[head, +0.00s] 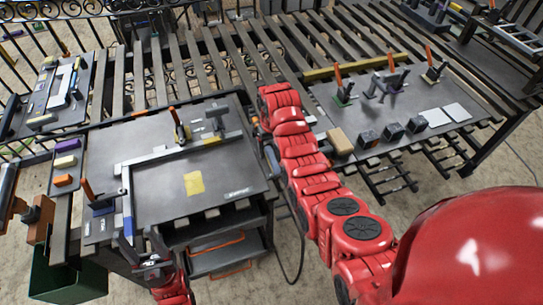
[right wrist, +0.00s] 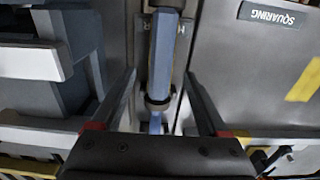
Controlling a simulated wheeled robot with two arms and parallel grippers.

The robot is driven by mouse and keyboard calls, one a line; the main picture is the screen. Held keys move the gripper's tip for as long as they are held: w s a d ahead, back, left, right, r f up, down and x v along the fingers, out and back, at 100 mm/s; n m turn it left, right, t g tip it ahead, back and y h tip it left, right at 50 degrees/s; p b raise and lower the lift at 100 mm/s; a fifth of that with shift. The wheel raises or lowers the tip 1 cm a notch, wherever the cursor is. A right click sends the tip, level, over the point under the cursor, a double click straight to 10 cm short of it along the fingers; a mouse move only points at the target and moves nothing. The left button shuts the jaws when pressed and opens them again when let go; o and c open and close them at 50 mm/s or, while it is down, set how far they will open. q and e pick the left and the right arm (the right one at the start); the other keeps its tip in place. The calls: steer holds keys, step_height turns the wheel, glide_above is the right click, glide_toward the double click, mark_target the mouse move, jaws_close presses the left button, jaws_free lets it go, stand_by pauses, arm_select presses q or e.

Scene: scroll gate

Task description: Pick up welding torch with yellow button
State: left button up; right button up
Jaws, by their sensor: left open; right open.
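No yellow button shows on the visible side. My right gripper (right wrist: 160,76) is open, with one finger on each side of the handle and gaps between. In the head view my red right arm (head: 305,165) reaches over the right side of the work cart, and its gripper is mostly hidden there. My left gripper (head: 145,250) is open and empty at the cart's front left.
The cart top (head: 215,165) holds a metal square, orange-handled clamps and a yellow note (head: 194,183). A slatted table (head: 320,95) with clamps and blocks stands behind and right. A green bin (head: 70,275) is at lower left. The drawers' orange handles stick out in front.

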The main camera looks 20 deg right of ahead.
mark_target(272, 155)
steer(key=shift+f+p, duration=0.55)
steer(key=shift+f, duration=1)
steer(key=shift+w, duration=0.1)
jaws_close()
